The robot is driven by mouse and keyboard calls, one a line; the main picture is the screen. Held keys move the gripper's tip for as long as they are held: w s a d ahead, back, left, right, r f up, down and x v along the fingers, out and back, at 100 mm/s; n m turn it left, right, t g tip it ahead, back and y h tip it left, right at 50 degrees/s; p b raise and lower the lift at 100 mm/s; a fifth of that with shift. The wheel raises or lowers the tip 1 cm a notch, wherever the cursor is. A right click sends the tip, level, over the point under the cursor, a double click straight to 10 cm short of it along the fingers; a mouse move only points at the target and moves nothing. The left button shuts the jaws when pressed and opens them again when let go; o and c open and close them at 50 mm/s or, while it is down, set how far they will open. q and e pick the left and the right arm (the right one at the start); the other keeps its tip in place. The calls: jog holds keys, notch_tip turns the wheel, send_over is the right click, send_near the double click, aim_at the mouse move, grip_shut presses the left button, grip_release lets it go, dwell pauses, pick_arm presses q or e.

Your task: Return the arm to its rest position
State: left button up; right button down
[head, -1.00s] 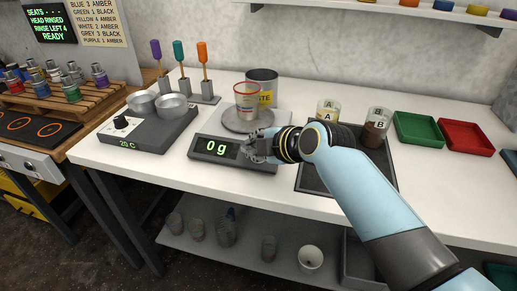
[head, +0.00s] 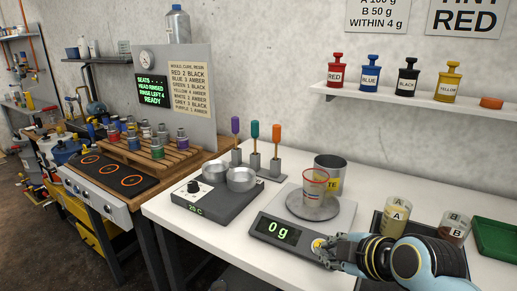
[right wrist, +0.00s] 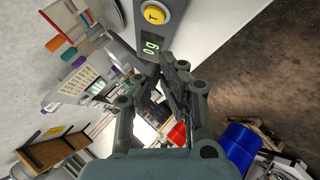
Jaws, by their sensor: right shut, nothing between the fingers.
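My right gripper (head: 325,246) is at the front right end of the scale, its fingers shut and empty. It also shows in the right wrist view (right wrist: 160,68), fingertips drawn together. The yellow T button (right wrist: 154,14) of the scale lies just beyond the fingertips there, with a gap in the picture. In the head view the button (head: 318,243) shows beside the fingertips. The scale display (head: 278,231) reads 0 g. A clear cup with a red rim (head: 314,188) stands on the scale's round plate (head: 325,209). My left gripper is out of view.
Cups A (head: 397,214) and B (head: 454,229) stand on a dark tray by my right arm. A grey can (head: 331,163) is behind the clear cup. A hot plate with two metal pans (head: 241,179) is left of the scale. A green tray (head: 496,237) is at right.

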jog(key=s+d+r+m+g+h, duration=0.1)
jog(key=s+d+m+g, duration=0.15)
jog(key=s+m, duration=0.45)
jog(key=s+d+r+m+g+h, duration=0.1)
jog(key=s+d+r+m+h, duration=0.2)
jog(key=s, duration=0.8)
jog(key=s+d+m+g, duration=0.2)
jog(key=s+d+m, duration=0.3)
jog(key=s, duration=0.3)
jog(key=s+d+f+g+b, duration=0.15)
jog(key=f+b, duration=0.35)
jog(key=f, duration=1.4)
jog(key=s+d+f+b, duration=0.1)
jog(key=s+f+b, duration=0.3)
jog(key=f, duration=1.6)
jog(key=s+f+g+b, duration=0.1)
jog(key=s+f+b, duration=0.6)
jog(key=s+f, duration=0.9)
notch_tip(320, 180, down, 4)
jog(key=shift+d+r+m+g, duration=0.1)
jog(key=shift+d+m+g, duration=0.2)
jog(key=shift+d+m, duration=0.1)
